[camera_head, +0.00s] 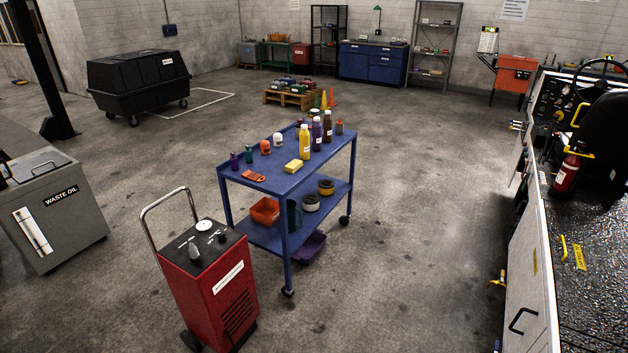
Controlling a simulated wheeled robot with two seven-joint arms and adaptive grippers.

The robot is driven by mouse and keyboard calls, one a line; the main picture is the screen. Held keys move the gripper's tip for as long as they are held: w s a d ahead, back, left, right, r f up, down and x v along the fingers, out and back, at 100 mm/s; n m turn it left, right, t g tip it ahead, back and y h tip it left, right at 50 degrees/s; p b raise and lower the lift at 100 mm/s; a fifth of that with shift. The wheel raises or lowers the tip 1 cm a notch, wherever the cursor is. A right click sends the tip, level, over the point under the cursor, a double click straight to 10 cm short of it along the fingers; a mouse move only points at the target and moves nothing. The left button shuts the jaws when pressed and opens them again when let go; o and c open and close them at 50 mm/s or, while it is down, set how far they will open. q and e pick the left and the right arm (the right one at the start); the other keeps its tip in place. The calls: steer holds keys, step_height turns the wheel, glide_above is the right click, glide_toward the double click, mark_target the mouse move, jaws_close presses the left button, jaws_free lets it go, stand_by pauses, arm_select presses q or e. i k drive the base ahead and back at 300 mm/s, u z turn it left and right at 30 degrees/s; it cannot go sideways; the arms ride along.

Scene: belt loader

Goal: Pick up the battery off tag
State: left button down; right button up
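A small flat orange-red item (253,176) lies on the top shelf of the blue cart (283,186), near its front left edge. It may be the battery off tag, but any writing on it is too small to read. A yellow block (293,166) lies to its right on the same shelf. Neither of my grippers is in view.
Several bottles, including a yellow one (305,139), stand on the cart. A red wheeled unit (208,278) with a tall handle stands at front left. A grey waste oil bin (52,212) is far left. The belt loader (535,270) fills the right. Floor between is clear.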

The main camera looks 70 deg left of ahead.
mark_target(251, 175)
steer(key=u, duration=1.85)
steer(key=i, duration=0.6)
steer(key=z, duration=0.3)
steer(key=i, duration=4.2)
steer(key=u, duration=0.15)
